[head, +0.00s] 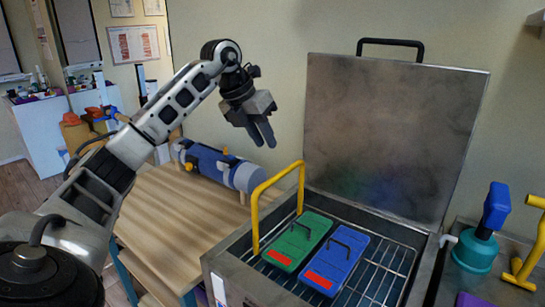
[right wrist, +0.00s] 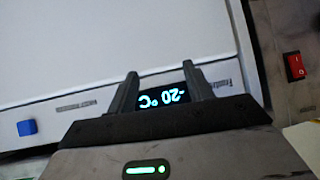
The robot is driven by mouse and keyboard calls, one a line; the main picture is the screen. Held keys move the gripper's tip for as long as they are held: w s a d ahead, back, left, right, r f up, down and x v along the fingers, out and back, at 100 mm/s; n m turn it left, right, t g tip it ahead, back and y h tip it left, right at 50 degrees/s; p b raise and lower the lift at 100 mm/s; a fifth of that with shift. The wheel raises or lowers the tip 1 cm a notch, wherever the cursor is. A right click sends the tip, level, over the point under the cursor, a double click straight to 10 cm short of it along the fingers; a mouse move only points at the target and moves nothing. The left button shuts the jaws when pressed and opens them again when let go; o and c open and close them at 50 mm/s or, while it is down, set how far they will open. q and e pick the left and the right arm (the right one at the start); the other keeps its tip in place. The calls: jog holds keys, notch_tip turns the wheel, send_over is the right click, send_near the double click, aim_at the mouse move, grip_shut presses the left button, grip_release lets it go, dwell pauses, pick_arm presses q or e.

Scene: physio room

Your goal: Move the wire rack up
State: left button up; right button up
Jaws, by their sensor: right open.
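The wire rack (head: 377,270) sits low inside an open steel tank (head: 232,262) at the lower right of the head view. A green pack (head: 300,240) and a blue pack (head: 338,259) lie side by side on its bars. A yellow upright handle (head: 278,187) rises at the rack's left side. My left gripper (head: 265,143) hangs above and left of the tank, fingers down and together, empty and apart from the handle. My right gripper (right wrist: 160,70) shows only in the right wrist view. It is open, with nothing held between its fingers.
The tank's raised lid (head: 395,130) stands upright behind it. A wooden table (head: 175,215) with a blue-grey roll (head: 215,165) is on the left. A teal pot (head: 475,250) and a yellow handle (head: 530,240) stand right. A lit display (right wrist: 162,99) reads -20 °C near my right gripper.

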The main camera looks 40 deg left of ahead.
pick_arm(q)
jog(key=v, duration=0.7)
jog(key=shift+r, duration=0.2)
jog(key=shift+s, duration=0.15)
